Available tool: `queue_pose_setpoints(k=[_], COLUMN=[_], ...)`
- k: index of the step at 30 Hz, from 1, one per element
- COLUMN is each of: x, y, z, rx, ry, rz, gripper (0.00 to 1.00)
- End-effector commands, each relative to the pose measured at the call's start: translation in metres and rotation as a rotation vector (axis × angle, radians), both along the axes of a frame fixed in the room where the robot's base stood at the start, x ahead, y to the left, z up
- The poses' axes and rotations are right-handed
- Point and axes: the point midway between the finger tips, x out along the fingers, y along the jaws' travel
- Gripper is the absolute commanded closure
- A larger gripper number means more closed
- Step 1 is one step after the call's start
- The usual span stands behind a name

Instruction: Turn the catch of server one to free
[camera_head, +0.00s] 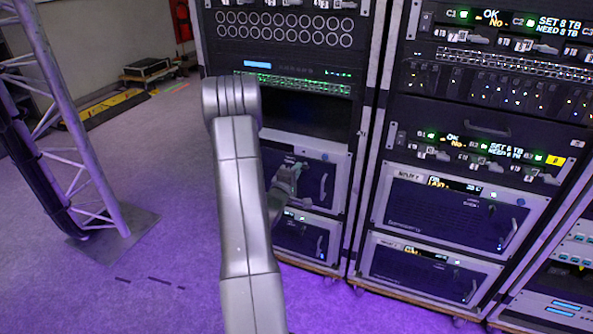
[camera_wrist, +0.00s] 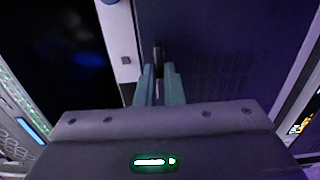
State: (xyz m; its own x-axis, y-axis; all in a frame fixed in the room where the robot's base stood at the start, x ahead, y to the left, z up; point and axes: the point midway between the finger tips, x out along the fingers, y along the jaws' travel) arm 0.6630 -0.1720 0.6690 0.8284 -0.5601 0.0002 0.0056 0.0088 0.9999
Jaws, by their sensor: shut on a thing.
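My gripper (camera_wrist: 158,72) has its two teal fingers closed on a small dark upright catch (camera_wrist: 157,52) at the edge of a dark blue server front (camera_wrist: 225,45). The catch's tip shows just beyond the fingertips; the rest is hidden between them. In the head view my gripper (camera_head: 287,180) is at the front of a server unit (camera_head: 312,178) low in the left rack. My arm hides that unit's left part, and the catch cannot be made out there. No label saying server one is readable on it.
A curved handle (camera_head: 323,187) stands out on the unit's right side. Another unit (camera_head: 305,238) is just below, and a dark open bay (camera_head: 310,112) is above. The right rack (camera_head: 440,210) stands close by. A truss tower (camera_head: 80,165) is at left, with clear floor between.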

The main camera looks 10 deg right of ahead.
Motion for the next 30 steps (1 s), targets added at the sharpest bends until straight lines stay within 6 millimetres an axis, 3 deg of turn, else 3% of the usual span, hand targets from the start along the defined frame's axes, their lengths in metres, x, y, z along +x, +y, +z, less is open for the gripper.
queue_pose_setpoints(k=[11,15,25,30], x=[0.0,0.0,-0.002,-0.018], y=[0.0,0.0,0.001,0.014], z=[0.0,0.0,0.0,0.0], rx=[-0.006,-0.004,-0.004,-0.005], ry=[0.003,0.003,0.003,0.005], rz=[0.001,0.001,0.001,0.004], gripper=[1.0,0.71,0.71,0.71])
